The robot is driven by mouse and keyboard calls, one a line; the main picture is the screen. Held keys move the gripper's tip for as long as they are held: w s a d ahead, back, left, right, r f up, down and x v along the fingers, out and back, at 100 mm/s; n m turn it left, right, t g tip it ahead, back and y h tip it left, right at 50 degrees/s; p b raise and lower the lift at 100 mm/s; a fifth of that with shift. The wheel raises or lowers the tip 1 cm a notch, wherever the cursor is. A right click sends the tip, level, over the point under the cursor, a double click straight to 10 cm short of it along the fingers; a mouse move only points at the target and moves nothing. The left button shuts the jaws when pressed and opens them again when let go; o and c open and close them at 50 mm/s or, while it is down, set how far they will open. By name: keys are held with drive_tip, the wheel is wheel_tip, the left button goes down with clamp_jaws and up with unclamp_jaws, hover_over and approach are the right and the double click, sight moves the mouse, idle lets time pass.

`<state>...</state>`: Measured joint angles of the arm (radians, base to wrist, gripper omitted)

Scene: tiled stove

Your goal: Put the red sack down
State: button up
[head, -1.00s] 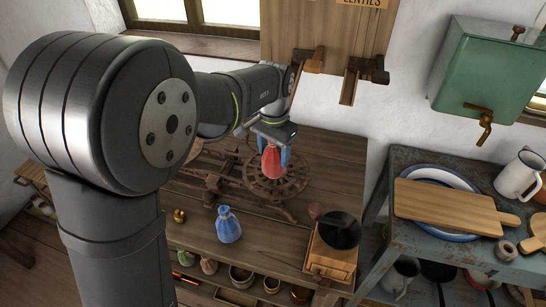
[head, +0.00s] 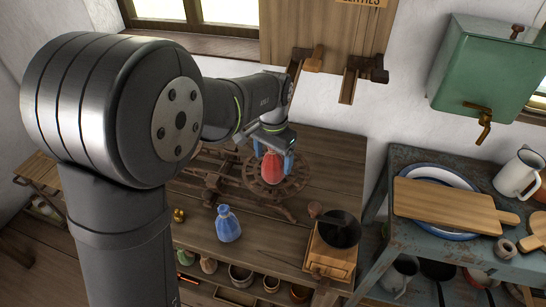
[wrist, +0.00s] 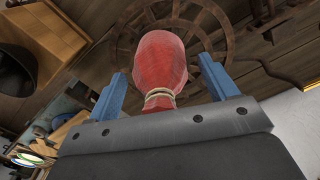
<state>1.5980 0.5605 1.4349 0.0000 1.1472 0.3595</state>
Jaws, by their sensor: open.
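The red sack (head: 272,168) is over the round spoked wooden wheel (head: 301,180) at the back of the wooden bench. My gripper (head: 272,150) is above and around it, with one blue finger on each side. In the wrist view the red sack (wrist: 160,62) has a tied neck towards my gripper (wrist: 164,85). The fingers are open, with a gap showing on both sides of the sack. The sack's underside is hidden, but it appears to rest on the wheel (wrist: 126,40).
A blue sack (head: 228,224) stands on the bench front, with a small brass object (head: 179,215) to its left. A coffee grinder (head: 330,250) stands at the bench's right. A blue-grey table (head: 400,155) holds a cutting board (head: 445,207). Bare bench (head: 335,150) lies right of the wheel.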

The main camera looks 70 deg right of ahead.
wheel_tip(320, 180, up, 12)
idle(0.4)
wheel_tip(320, 180, down, 12)
drive_tip(key=shift+r, duration=1.8)
